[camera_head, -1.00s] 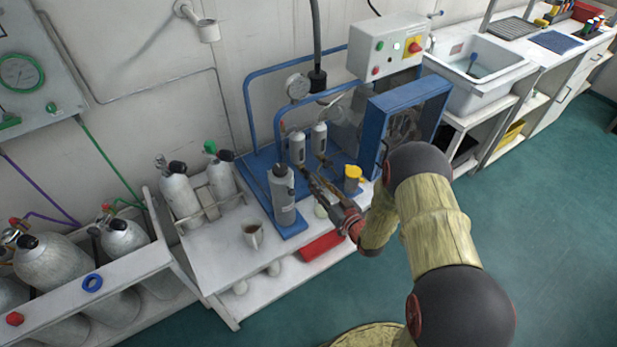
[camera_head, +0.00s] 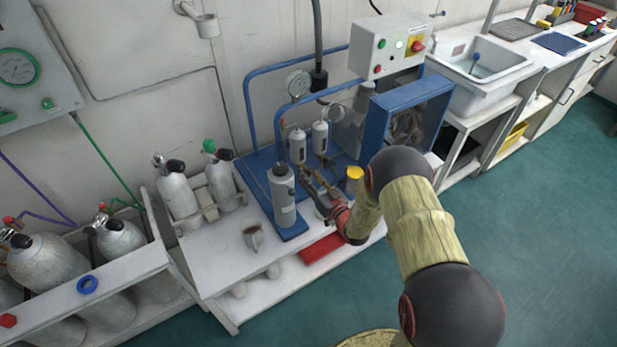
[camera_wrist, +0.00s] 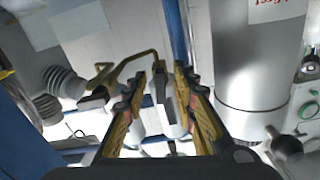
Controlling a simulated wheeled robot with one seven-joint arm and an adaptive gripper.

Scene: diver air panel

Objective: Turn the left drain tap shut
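Two small silver separators, the left one (camera_head: 297,147) and the right one (camera_head: 320,138), stand on the blue compressor frame, with small brass fittings below them. My gripper (camera_head: 311,185) is low in front of the left one, beside the tall grey cylinder (camera_head: 283,198). In the wrist view my gripper (camera_wrist: 166,88) is open, its two yellow-and-black fingers apart. A bent brass pipe or lever (camera_wrist: 128,66) with a dark end shows just beyond the left finger. A small grey piece shows between the fingers; I cannot tell whether it is the left drain tap or whether they touch it.
The tall cylinder (camera_wrist: 250,70) stands close to the right finger in the wrist view. A yellow-capped pot (camera_head: 354,178) is right of my gripper. A red tray (camera_head: 321,247) lies below.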

